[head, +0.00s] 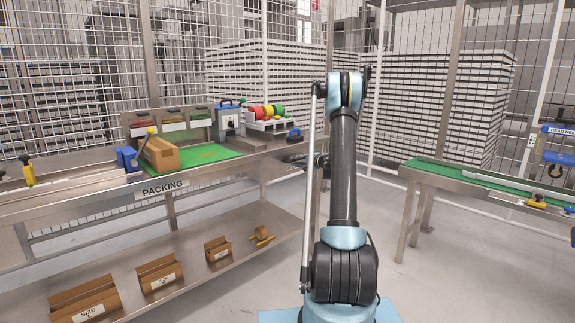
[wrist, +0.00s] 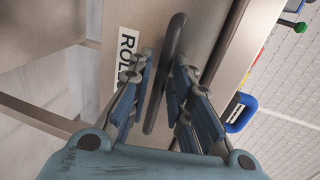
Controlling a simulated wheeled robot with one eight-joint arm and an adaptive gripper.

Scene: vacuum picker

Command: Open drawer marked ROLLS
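The drawer front (wrist: 120,14) fills the upper middle of the wrist view. Its white label (wrist: 126,50) reads "ROLL", with the last letter hidden behind a finger. A dark grey bar handle (wrist: 176,38) stands off the drawer front beside the label. My gripper (wrist: 161,68) is open, with one finger on each side of the handle. Neither finger is clearly pressed on it. In the head view my gripper (head: 318,160) is at the right end of the packing bench, and my arm hides much of that area. The drawer looks closed.
The packing bench (head: 165,186) holds a cardboard box (head: 160,154) and a tray of coloured rolls (head: 268,118). A blue object (wrist: 241,112) lies on the benchtop near my right finger. A green-topped conveyor (head: 450,174) stands to the right, with open floor between.

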